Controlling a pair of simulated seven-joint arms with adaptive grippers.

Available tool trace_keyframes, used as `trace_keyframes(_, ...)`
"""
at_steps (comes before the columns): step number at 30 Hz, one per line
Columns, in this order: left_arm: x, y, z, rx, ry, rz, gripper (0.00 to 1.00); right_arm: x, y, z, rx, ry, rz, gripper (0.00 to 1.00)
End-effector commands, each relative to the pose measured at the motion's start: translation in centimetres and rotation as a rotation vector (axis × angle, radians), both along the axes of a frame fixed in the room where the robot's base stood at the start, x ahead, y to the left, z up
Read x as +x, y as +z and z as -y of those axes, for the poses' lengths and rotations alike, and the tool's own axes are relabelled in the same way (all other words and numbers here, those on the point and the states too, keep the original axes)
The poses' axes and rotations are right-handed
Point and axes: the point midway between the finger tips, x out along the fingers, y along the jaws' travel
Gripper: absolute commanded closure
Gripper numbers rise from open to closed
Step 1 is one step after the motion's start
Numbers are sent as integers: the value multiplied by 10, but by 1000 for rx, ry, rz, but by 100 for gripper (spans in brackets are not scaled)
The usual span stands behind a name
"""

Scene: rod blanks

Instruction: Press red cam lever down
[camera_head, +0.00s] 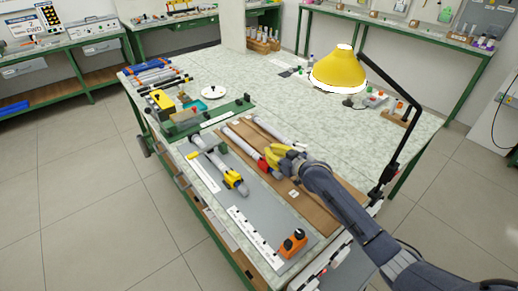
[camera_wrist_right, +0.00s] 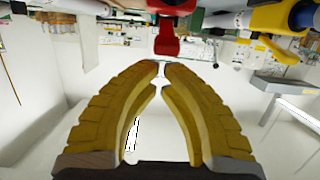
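The red cam lever (camera_wrist_right: 167,38) hangs at top centre of the right wrist view, just beyond my fingertips. In the head view, a red block that appears to be the same fixture (camera_head: 264,167) sits at the front end of a grey rod (camera_head: 240,142) on the brown board. My right gripper (camera_head: 276,156) is just behind and above this red part, its yellow fingers pointing left. In the wrist view, the right gripper (camera_wrist_right: 162,68) has its fingertips almost together with nothing between them. Whether the tips touch the lever cannot be told. My left gripper is not in view.
A yellow lamp (camera_head: 340,70) with a black arm stands behind my right arm. A yellow-collared grey rod (camera_head: 222,172) lies left of the board. An orange block (camera_head: 293,243) sits at the front. The table's back middle (camera_head: 265,85) is mostly clear.

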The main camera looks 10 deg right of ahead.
Motion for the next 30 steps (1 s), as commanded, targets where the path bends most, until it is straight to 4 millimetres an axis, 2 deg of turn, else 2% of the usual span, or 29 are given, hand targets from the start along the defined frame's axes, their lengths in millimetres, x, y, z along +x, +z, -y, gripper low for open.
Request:
trace_keyframes(11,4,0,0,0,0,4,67,5,13,-6,2,4,3,100)
trace_keyframes(18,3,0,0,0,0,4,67,16,46,-16,2,10,7,100)
trace_keyframes(20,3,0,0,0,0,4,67,3,40,-7,-1,7,1,100)
trace_keyframes(30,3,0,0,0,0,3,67,-45,41,21,-1,7,2,100)
